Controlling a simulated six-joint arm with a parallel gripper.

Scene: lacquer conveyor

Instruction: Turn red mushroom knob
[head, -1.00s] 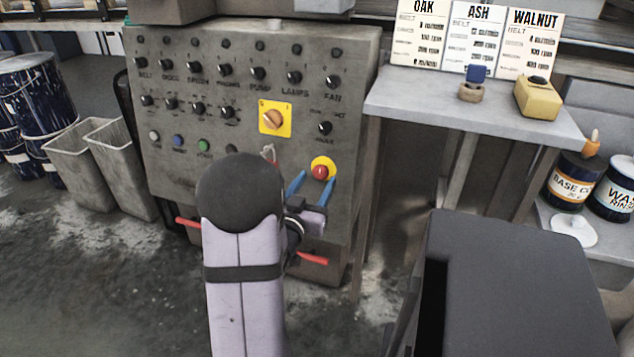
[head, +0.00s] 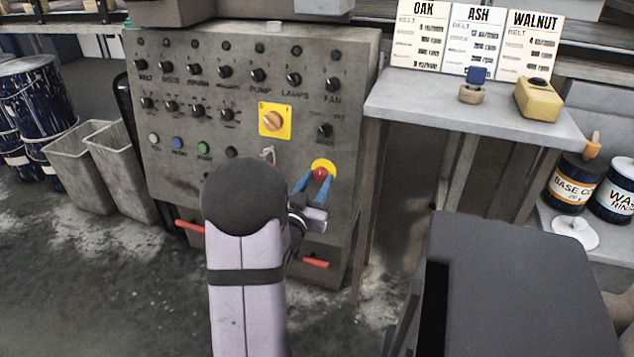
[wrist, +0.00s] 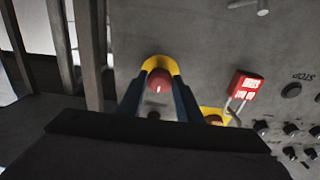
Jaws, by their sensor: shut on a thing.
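The red mushroom knob (head: 320,172) sits on a yellow round plate (head: 325,164) at the lower right of the grey control panel (head: 260,215). My gripper (head: 314,182) is in front of the knob, and its two blue fingers are shut on it, one on each side. In the wrist view the red knob (wrist: 160,80) shows between the fingertips (wrist: 159,88), with the yellow plate (wrist: 158,63) around it. The fingers hide parts of the plate.
A yellow plate with an orange rotary switch (head: 273,121) is above left of the knob. A red padlock tag (wrist: 246,86) hangs nearby in the wrist view. Rows of black knobs fill the upper panel. A grey shelf (head: 450,105) stands to the right.

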